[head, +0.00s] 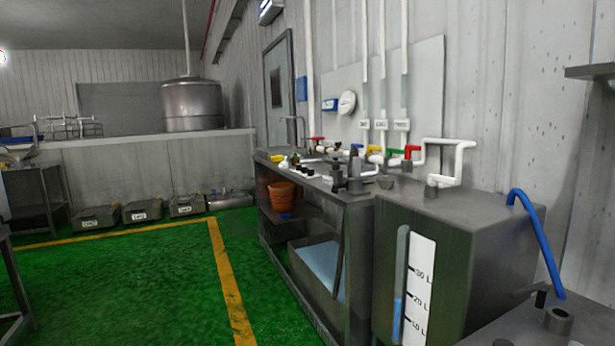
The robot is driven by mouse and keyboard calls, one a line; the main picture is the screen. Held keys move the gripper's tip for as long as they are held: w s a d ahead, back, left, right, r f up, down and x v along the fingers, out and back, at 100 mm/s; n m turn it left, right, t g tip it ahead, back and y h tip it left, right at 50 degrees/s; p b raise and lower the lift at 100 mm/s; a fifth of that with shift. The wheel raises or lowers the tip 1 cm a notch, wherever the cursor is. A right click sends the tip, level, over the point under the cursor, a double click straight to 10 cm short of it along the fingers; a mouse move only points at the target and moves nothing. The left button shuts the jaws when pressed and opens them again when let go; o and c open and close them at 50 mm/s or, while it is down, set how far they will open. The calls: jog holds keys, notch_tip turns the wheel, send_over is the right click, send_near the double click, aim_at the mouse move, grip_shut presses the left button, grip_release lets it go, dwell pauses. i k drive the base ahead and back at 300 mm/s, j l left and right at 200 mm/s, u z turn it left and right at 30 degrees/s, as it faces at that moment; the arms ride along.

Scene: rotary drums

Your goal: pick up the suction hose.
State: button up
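A blue hose (537,236) arches over the right edge of the grey tank (459,226). It runs down to a dark block with a round fitting (557,319) at the bottom right. A thin dark hose (338,262) hangs down the front of the workbench, its upper end near a dark fitting on the benchtop. I cannot tell from the picture which of these is the suction hose. My gripper is not in view.
The workbench (357,250) holds small bottles and coloured valve pipes. An orange bucket (280,197) and a bin of blue liquid (317,266) sit beneath. Labelled grey boxes (142,211) line the back wall. The green floor (130,275) is open at left centre.

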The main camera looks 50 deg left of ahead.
aim_at(356, 160)
jog(key=u, duration=1.25)
jog(key=z, duration=1.05)
jog(key=k+l+u, duration=0.1)
jog(key=l+u, duration=0.25)
jog(key=l, duration=0.35)
jog(key=i+j+u, duration=0.2)
jog(key=i+j, duration=0.25)
jog(key=i+j+u, duration=0.15)
jog(key=i+j, duration=0.25)
jog(key=i+j+u, duration=0.2)
jog(key=i+j, duration=0.15)
jog(key=i, duration=0.2)
jog(key=i+j+u, duration=0.15)
jog(key=i+j, duration=0.15)
jog(key=i, duration=0.2)
jog(key=i+j+u, duration=0.2)
jog(key=i, duration=0.3)
